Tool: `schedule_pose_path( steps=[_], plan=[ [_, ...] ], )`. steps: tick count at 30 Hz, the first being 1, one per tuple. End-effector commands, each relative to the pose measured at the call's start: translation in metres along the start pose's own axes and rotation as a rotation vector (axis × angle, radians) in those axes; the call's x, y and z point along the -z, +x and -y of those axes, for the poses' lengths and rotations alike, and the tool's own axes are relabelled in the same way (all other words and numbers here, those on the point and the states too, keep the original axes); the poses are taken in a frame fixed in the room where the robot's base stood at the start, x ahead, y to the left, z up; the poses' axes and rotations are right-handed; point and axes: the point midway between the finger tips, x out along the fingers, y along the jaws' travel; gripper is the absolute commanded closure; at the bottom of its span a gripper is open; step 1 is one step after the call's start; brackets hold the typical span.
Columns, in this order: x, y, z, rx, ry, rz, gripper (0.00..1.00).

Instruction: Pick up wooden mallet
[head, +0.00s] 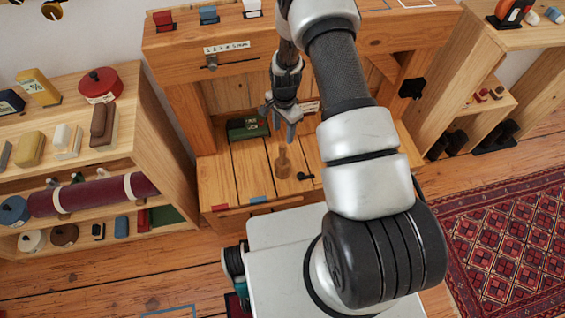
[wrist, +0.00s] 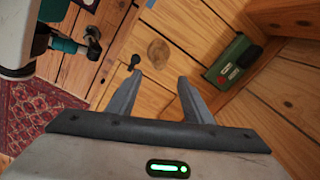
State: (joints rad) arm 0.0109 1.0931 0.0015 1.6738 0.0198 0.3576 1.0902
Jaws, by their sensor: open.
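The wooden mallet (head: 283,165) is a small brown piece on the lower plank shelf of the timber bench, with its narrow end up in the head view. In the wrist view it shows as a round brown wooden shape (wrist: 158,52), seen from above, just beyond the fingertips. My gripper (head: 279,124) points down above the mallet, apart from it. In the wrist view my gripper (wrist: 161,77) has its two grey fingers spread with nothing between them.
A green box (head: 247,127) stands behind and left of the mallet; it also shows in the wrist view (wrist: 232,60). A small black object (head: 305,177) lies close to the mallet's right. Bench posts and a top board (head: 225,55) frame the space. Bare planks lie around the mallet.

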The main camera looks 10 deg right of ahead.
Motion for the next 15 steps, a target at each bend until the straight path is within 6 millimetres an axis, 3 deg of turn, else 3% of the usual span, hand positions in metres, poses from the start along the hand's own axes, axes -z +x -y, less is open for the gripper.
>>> schedule_pose_path(
  steps=[9, 15],
  plan=[
    [-0.001, 0.072, -0.001, -0.001, -0.002, 0.001, 0.54],
    [-0.001, 0.101, -0.001, -0.001, -0.003, 0.001, 0.54]
  ],
)
